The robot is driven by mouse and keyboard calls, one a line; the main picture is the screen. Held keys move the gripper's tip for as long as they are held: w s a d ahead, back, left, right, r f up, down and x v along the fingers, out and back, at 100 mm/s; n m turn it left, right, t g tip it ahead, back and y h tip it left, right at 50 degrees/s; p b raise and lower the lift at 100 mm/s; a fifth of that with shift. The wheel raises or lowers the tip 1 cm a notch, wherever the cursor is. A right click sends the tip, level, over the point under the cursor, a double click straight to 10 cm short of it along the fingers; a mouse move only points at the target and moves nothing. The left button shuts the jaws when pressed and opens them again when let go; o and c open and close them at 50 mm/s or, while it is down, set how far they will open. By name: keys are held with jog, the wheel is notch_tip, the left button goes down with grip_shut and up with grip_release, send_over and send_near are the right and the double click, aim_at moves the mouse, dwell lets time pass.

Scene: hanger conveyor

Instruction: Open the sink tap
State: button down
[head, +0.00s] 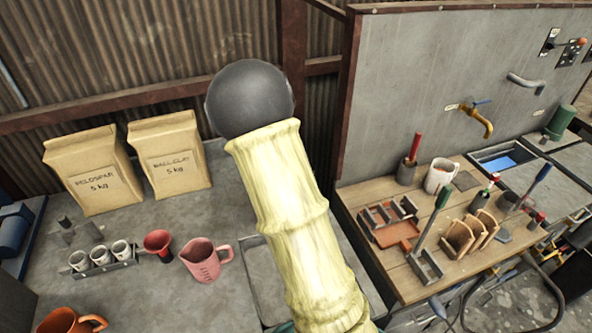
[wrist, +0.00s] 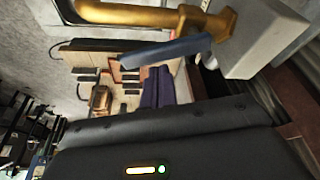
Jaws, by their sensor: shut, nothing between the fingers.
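In the wrist view, a brass tap (wrist: 130,13) with a blue lever (wrist: 165,50) is close by at the top, beside a pale grey block. My gripper (wrist: 160,122) shows as a dark body across the bottom; it is shut and empty. The lever appears above it in the picture, with a gap between them. In the head view, a brass tap (head: 476,119) with a blue lever (head: 482,102) is on the grey wall at right; I cannot tell if it is the same tap. A recessed grey sink (head: 262,275) is partly hidden by my arm.
Two paper bags (head: 169,165), a pink jug (head: 206,264), a red funnel (head: 158,243) and an orange mug (head: 70,321) stand on the left worktop. A wooden bench (head: 375,238) with tools and holders is at right. Corrugated wall stands behind.

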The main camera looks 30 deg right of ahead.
jog(key=w+d, duration=0.1)
jog(key=d, duration=0.3)
jog(key=b+v, duration=0.2)
jog(key=v, duration=0.8)
jog(key=s+a+f+n+y, duration=0.1)
jog(key=s+a+f+n, duration=0.2)
jog(key=s+a+n, duration=0.2)
jog(key=s+a+f+n+t+y, duration=0.1)
jog(key=s+a+f+n, duration=0.2)
jog(key=s+a+n, duration=0.2)
jog(key=s+a+f+n+y, duration=0.1)
jog(key=s+a+f+n, duration=0.2)
jog(key=s, duration=0.6)
jog(key=a+n, duration=0.2)
jog(key=shift+a+f+t+y, duration=0.3)
jog(key=shift+f+t+y, duration=0.05)
jog(key=shift+t+y, duration=0.05)
